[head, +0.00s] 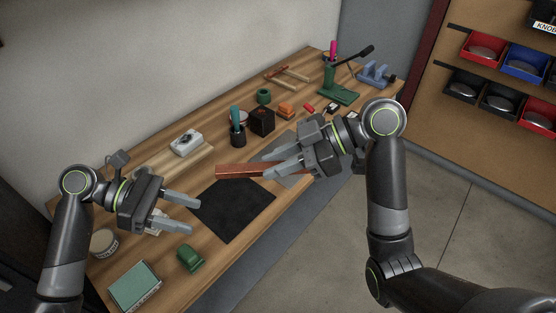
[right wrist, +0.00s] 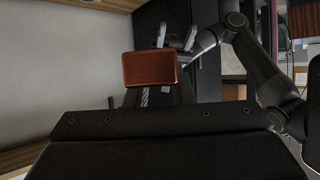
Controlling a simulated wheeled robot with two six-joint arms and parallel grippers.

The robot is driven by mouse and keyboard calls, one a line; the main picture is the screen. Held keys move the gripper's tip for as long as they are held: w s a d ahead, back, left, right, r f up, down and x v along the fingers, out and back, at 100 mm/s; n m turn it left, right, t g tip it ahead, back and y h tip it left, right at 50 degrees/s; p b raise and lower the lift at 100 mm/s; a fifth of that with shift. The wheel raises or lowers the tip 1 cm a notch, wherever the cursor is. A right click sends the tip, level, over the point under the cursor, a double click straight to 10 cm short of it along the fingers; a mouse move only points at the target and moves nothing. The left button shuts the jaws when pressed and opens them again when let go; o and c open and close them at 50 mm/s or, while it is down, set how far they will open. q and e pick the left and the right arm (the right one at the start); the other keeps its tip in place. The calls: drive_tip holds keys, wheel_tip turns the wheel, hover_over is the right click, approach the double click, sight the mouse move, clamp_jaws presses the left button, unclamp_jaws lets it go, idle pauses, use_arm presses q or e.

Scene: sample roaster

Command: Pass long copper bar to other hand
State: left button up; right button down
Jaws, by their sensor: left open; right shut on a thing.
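A long copper bar (head: 240,171) is held by my right gripper (head: 272,166), which is shut on its right part. The bar's free left end points toward my left gripper. In the right wrist view the bar (right wrist: 149,69) shows end-on as a copper rectangle. My left gripper (head: 192,214) is open and empty, to the left of the bar and apart from it. It also shows in the right wrist view (right wrist: 177,36) beyond the bar. The part of the bar between the right fingers is partly hidden.
A wooden bench (head: 215,265) runs along the wall, with a black mat (head: 232,210) below the bar. A green box (head: 134,286) and a green object (head: 190,257) lie near the left gripper. A dark cup (head: 238,136), a black block (head: 262,121) and a green press (head: 338,90) stand further back.

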drive_tip(key=shift+r, duration=0.1)
use_arm(q)
drive_tip(key=s+f+n, duration=0.2)
drive_tip(key=s+f, duration=2.4)
drive_tip(key=f, duration=0.3)
use_arm(e)
drive_tip(key=shift+s, duration=0.1)
use_arm(q)
drive_tip(key=s+a+f+m+t+y, duration=0.1)
drive_tip(key=a+f+m+y, duration=0.3)
drive_tip(key=f, duration=0.5)
drive_tip(key=s+a+f+m+t+y, duration=0.1)
drive_tip(key=s+a+f+m+y, duration=0.3)
drive_tip(key=f+m, duration=0.5)
drive_tip(key=s+a+f+m+t+y, duration=0.1)
drive_tip(key=s+a+f+m+y, duration=0.2)
drive_tip(key=a+f+m+y, duration=0.3)
wheel_tip(320, 180, down, 4)
drive_tip(key=shift+a+r+m, duration=0.15)
drive_tip(key=shift+a+m, duration=0.15)
drive_tip(key=shift+a, duration=0.15)
